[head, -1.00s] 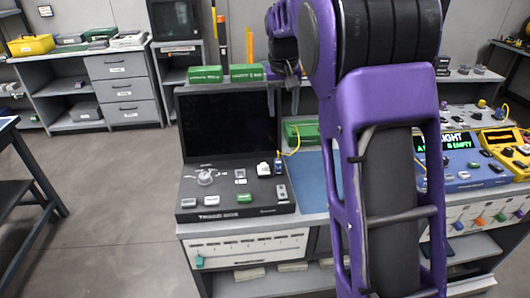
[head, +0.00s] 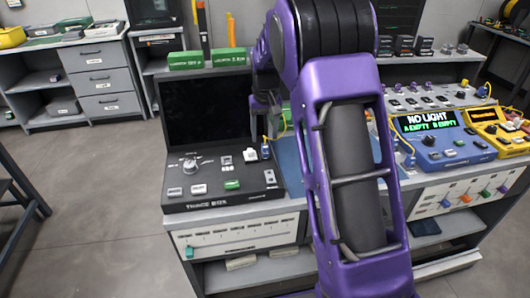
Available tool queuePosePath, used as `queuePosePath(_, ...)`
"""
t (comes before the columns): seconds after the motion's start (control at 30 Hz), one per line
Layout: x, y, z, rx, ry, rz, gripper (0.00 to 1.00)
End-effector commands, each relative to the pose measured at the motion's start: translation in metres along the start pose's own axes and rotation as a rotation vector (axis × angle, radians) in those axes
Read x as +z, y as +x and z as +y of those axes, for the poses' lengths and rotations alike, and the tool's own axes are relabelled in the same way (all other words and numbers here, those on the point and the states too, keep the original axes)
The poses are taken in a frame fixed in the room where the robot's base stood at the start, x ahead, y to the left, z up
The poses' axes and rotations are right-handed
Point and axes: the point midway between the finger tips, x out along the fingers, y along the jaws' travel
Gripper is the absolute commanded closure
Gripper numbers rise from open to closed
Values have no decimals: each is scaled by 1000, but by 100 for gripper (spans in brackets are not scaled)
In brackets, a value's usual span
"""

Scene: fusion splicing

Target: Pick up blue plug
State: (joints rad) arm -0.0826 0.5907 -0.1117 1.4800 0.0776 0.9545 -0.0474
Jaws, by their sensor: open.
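A small blue plug (head: 265,151) stands at the right side of the black trace box (head: 222,190), with a yellow cable running up from it. Another blue plug (head: 410,160) on a yellow cable is at the left edge of the blue unit (head: 440,142). A further small blue piece (head: 483,91) with a yellow cable shows at the back right. My gripper (head: 265,118) is small in the head view, above and behind the first plug, beside the trace box's screen. It is open, with nothing visible in it. My purple arm hides part of the bench.
Green boxes (head: 208,60) sit on top behind the screen. The blue unit's display reads "NO LIGHT". A yellow unit (head: 495,125) stands right of it. A blue mat (head: 288,165) lies partly behind my arm. The floor at left is clear.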

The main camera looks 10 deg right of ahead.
Motion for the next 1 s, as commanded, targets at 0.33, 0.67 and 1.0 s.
queuePosePath(0.33, 0, 41, 4, 1, 0, -3, 40)
queuePosePath(0.67, -1, 52, 3, 0, -1, 1, 42)
queuePosePath(1.0, -1, 52, 3, 0, -1, 1, 100)
